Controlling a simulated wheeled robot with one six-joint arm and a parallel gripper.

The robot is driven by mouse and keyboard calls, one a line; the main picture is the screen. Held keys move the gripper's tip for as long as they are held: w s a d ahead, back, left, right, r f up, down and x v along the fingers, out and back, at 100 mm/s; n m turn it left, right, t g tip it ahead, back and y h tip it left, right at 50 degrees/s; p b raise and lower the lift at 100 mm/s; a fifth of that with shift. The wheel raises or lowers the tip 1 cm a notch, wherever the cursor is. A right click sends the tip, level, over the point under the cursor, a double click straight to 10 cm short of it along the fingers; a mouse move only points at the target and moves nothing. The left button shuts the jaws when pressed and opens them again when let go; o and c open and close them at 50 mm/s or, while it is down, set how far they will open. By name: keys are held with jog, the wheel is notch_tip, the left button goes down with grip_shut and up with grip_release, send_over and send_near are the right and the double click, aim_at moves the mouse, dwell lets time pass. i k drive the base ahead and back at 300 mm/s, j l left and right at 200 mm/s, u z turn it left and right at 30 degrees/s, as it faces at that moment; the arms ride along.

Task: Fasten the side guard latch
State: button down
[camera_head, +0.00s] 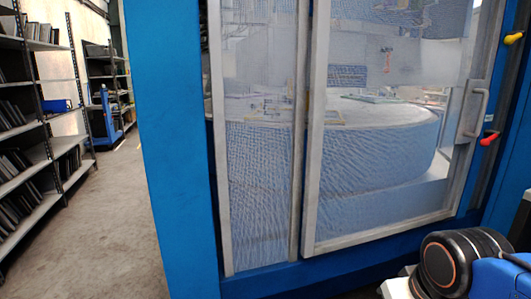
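A blue-framed machine has a clear guard door (312,130) with a grey metal frame, which looks closed. A grey upright handle (474,114) sits on the door's right side. Just right of it, a small red latch-like part (489,139) is on the right post. A similar yellow part (514,38) sits higher on that post. I cannot tell which of them is the side guard latch, or whether either is fastened. My gripper is not in view; only what looks like part of my arm shows at the bottom right, in front of the machine.
A blue machine post (170,150) stands left of the door. Behind the clear panels is a large round table (370,150). Grey shelves (40,120) with dark flat items line the far left. The floor (105,220) between shelves and machine is clear.

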aim_at(510, 38)
jog(key=z, duration=1.25)
